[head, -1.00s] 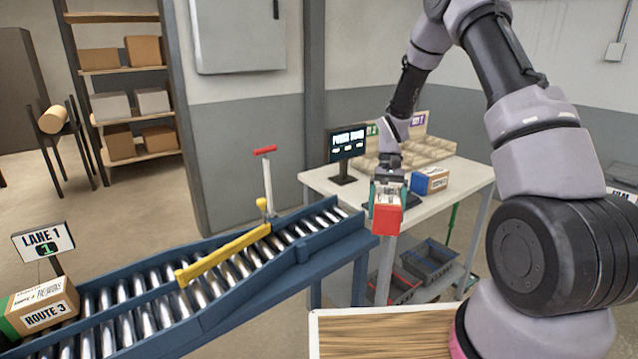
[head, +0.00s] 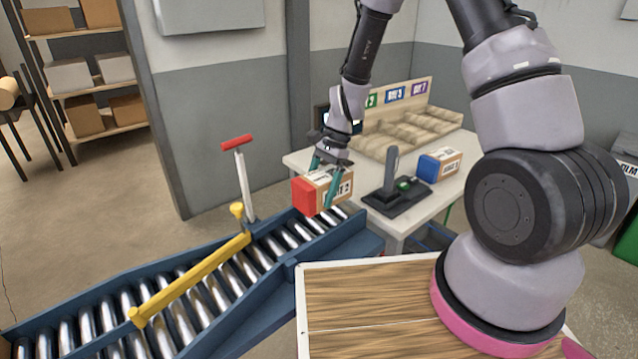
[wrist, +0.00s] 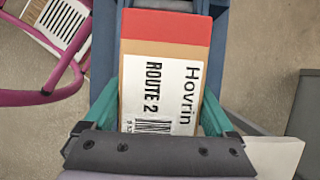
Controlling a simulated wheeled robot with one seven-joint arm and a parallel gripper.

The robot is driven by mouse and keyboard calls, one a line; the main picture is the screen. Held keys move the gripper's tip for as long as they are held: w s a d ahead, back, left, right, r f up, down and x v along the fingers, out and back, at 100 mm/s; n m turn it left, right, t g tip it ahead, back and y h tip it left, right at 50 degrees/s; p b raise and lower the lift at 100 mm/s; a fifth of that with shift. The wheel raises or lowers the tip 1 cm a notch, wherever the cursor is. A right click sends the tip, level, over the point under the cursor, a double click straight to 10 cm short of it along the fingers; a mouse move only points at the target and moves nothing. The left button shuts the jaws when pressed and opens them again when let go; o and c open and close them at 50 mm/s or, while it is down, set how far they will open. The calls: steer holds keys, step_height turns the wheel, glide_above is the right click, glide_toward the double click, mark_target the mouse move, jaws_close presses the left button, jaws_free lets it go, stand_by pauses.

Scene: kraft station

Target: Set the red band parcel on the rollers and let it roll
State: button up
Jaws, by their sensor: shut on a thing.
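The red band parcel (head: 325,190) is a brown box with a red end and a white label; the wrist view (wrist: 166,75) shows "Hovrin" and "ROUTE 2" on it. My gripper (head: 325,183) is shut on it, with a teal finger on each side. In the head view the parcel is over or very close to the upper end of the rollers (head: 270,246). I cannot tell whether it touches them. The wrist view shows a blue conveyor rail (wrist: 104,60) beside the parcel.
A yellow bar (head: 190,279) lies across the rollers, near a red-topped lever (head: 243,180). A white table (head: 408,222) at right holds a blue-banded parcel (head: 439,165), a black device (head: 398,195) and a sorting rack (head: 405,134). A wooden top (head: 370,292) is in front.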

steer(key=shift+d+f, duration=0.2)
steer(key=shift+f, duration=2.35)
steer(key=o, duration=1.5)
steer(key=shift+c, duration=0.2)
